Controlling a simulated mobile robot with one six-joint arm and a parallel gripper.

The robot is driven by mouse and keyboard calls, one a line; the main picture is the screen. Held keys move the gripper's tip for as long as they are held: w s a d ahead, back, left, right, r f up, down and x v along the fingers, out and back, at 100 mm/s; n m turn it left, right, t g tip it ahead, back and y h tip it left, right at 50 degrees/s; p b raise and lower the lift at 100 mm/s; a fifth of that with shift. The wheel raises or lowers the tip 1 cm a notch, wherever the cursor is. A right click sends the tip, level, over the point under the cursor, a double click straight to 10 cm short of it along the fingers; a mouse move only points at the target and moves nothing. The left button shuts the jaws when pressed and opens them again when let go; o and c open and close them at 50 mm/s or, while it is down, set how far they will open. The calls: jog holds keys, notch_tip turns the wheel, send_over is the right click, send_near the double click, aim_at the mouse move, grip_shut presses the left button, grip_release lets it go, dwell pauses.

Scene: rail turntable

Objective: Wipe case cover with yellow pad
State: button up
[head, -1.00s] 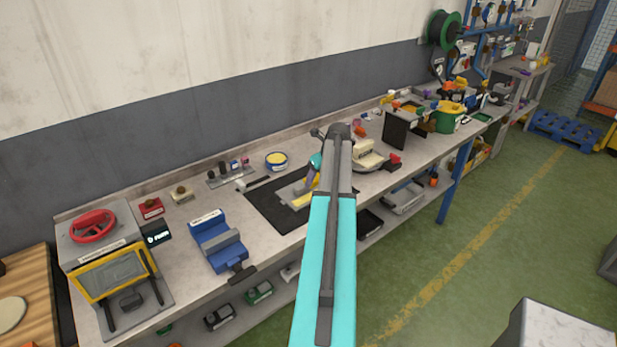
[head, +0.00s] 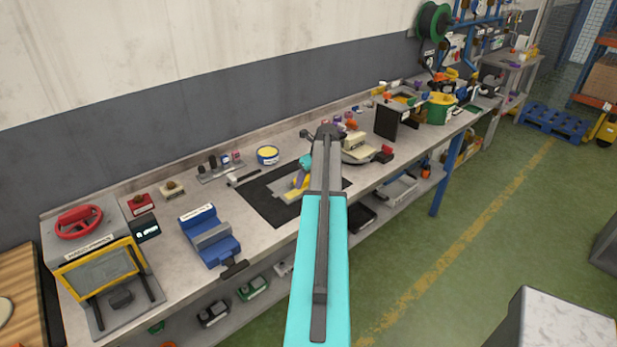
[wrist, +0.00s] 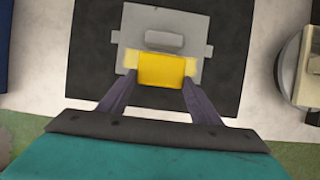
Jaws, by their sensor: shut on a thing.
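The yellow pad (wrist: 161,71) is between the two fingers of my gripper (wrist: 150,80) in the wrist view, and the gripper is shut on it. The pad lies over the near part of the grey case cover (wrist: 190,48); whether it touches the cover I cannot tell. The cover has a raised block in its middle and lies on a black mat (wrist: 225,90). In the head view the pad (head: 296,187) and the cover (head: 281,190) show to the left of my arm, which hides part of the mat (head: 262,204).
A blue vise (head: 210,238) stands left of the mat, and a press with a red wheel (head: 78,222) further left. A round-based machine (wrist: 300,75) stands close on the right. A yellow-topped tin (head: 268,154) stands behind the mat.

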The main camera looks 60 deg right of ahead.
jog(key=shift+f+b, duration=0.35)
jog(key=shift+f, duration=1.45)
jog(key=shift+f, duration=0.5)
jog(key=shift+w+a, duration=0.3)
jog(key=shift+a, duration=0.45)
jog(key=shift+w+a, duration=0.3)
jog(key=shift+a, duration=0.45)
jog(key=shift+a, duration=0.1)
jog(key=shift+w+a+p, duration=0.15)
jog(key=shift+w+a, duration=0.1)
jog(key=shift+a, duration=0.45)
jog(key=shift+w+a+p, duration=0.15)
jog(key=shift+w+a, duration=0.1)
jog(key=shift+a, duration=0.45)
jog(key=shift+f, duration=0.1)
jog(key=shift+d, duration=0.1)
jog(key=shift+s+d+p, duration=0.15)
jog(key=shift+s+d, duration=0.15)
jog(key=shift+d, duration=0.45)
jog(key=shift+s+d+p, duration=0.15)
jog(key=shift+s+d, duration=0.1)
jog(key=shift+d, duration=0.45)
